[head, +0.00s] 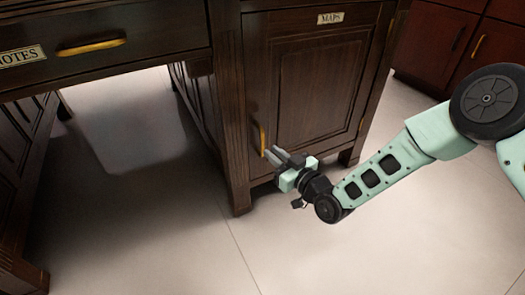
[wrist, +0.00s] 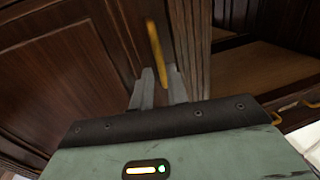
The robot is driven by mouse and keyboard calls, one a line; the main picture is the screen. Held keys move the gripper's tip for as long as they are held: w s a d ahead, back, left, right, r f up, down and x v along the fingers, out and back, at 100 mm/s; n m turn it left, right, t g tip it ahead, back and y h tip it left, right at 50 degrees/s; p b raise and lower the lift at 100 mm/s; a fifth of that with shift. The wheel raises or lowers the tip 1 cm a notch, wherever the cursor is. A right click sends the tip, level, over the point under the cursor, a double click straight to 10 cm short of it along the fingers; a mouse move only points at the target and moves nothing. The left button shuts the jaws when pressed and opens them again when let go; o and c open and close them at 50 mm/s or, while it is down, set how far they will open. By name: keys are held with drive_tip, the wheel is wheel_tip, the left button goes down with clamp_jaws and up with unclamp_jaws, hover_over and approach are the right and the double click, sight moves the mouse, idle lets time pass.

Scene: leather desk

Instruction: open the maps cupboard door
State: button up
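The maps cupboard door (head: 318,88) is a dark brown wooden panel in the right pedestal of the desk, under a small "MAPS" label (head: 331,18). It looks shut. Its yellow upright handle (head: 262,140) is on the door's left side. My gripper (head: 276,155) is at the lower end of this handle. In the wrist view the handle (wrist: 155,45) runs down between my two grey fingers (wrist: 160,80), which stand apart. Whether a finger touches the handle I cannot tell. The door panel (wrist: 75,60) fills the left of the wrist view.
A drawer labelled "NOTES" (head: 95,70) with a yellow handle is at upper left. The space under the desk is open. Reddish cabinets (head: 490,50) stand at the back right. The pale tiled floor (head: 290,250) in front of the door is clear except for my arm.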

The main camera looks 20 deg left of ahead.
sight(262, 153)
drive_tip(key=shift+b+x, duration=1.05)
drive_tip(key=shift+x, duration=1.8)
clamp_jaws()
